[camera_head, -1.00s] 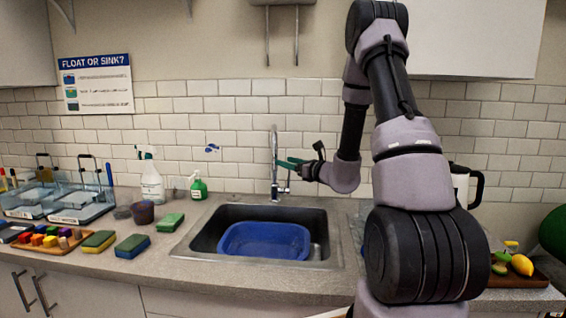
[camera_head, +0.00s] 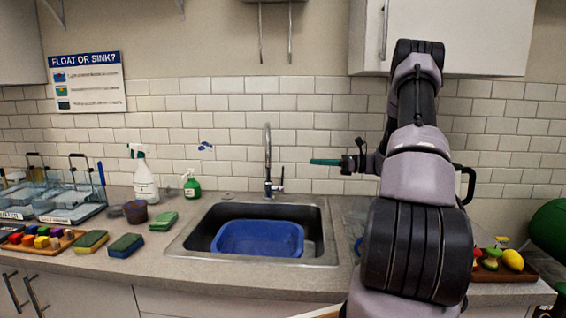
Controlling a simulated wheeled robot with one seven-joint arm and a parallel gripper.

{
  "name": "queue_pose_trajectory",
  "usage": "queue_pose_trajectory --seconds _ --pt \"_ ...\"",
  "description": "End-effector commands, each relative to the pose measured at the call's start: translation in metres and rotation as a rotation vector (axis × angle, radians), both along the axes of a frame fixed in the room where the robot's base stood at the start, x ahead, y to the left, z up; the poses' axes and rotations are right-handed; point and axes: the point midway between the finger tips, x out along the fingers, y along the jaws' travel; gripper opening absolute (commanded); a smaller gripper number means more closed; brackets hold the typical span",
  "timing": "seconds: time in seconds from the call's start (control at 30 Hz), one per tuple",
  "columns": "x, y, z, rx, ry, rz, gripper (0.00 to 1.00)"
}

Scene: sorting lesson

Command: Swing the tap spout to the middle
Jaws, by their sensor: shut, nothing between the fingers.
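The chrome tap (camera_head: 267,160) stands behind the sink, its tall spout rising upright in front of the tiled wall. From here the spout looks narrow and seems to point towards me, over the middle of the sink. The sink (camera_head: 190,243) has dark inner walls, and a blue basin (camera_head: 258,238) sits in it. My gripper (camera_head: 314,162) is to the right of the tap, with its green fingers pointing left. It is shut and empty, apart from the spout, with a clear gap between.
Left of the sink are a white spray bottle (camera_head: 144,182), a green spray bottle (camera_head: 191,185), sponges (camera_head: 127,245) and clear bins (camera_head: 70,207). On the right, my arm partly hides a jug (camera_head: 466,183); a board (camera_head: 522,273) holds fruit. The air between gripper and tap is free.

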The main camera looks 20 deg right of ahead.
Motion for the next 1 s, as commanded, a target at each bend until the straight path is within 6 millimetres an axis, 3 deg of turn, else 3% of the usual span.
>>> queue_pose_trajectory --seconds 0.17,0.7,1.0 --pt "0.004 0.011 -0.001 -0.004 0.003 0.014 0.00" --pt "0.049 0.107 -0.001 -0.005 0.002 0.012 0.00" --pt "0.058 0.125 -0.001 -0.004 0.003 0.010 0.00"
